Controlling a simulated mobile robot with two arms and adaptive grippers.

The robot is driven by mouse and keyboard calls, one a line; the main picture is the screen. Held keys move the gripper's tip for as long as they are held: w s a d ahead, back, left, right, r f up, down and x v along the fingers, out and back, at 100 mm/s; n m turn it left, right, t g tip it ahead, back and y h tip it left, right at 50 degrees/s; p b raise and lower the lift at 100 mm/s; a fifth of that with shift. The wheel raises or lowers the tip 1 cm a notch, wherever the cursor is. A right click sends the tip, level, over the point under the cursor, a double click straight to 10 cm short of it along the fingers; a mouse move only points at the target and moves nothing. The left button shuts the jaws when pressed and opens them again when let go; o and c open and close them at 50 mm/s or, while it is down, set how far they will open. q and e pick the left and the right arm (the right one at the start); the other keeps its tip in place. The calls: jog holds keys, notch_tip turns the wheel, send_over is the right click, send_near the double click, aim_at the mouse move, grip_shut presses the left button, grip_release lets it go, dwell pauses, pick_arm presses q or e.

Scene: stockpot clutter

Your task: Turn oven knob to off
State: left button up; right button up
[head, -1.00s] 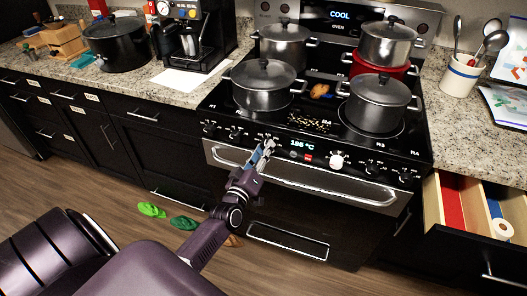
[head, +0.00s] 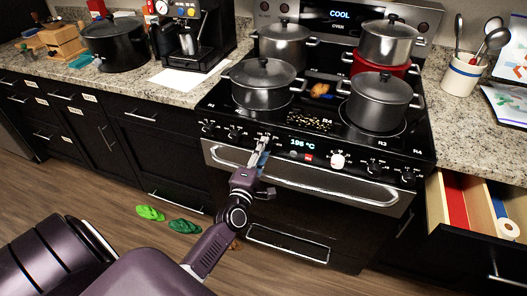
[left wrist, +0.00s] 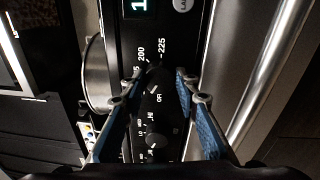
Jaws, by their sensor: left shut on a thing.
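The dark oven knob (left wrist: 153,80) sits on the black front panel in the left wrist view, with "OFF", "200" and "225" printed around it. My left gripper (head: 263,142) is at the panel, left of the lit temperature display (head: 302,144). In the left wrist view, its two blue-padded fingers (left wrist: 158,82) stand on either side of this knob and are shut on it. The gripper hides the knob in the head view. The exact knob pointing is hard to read. My right gripper is out of view.
Several lidded pots stand on the stove, including a near-left pot (head: 263,84). The oven handle (head: 300,178) runs just below the panel. A white knob (head: 337,161) is to the right. An open drawer (head: 465,235) juts out at right.

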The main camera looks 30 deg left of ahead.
pick_arm(q)
jog(key=n, duration=0.6)
jog(key=shift+d+b, duration=0.1)
jog(key=shift+b, duration=0.25)
dwell(0.3)
jog(key=o, duration=1.1)
jog(key=shift+o, duration=0.2)
jog(key=r+v, duration=0.1)
jog(key=v, duration=1.1)
jog(key=shift+f, duration=0.35)
jog(key=shift+d, duration=0.1)
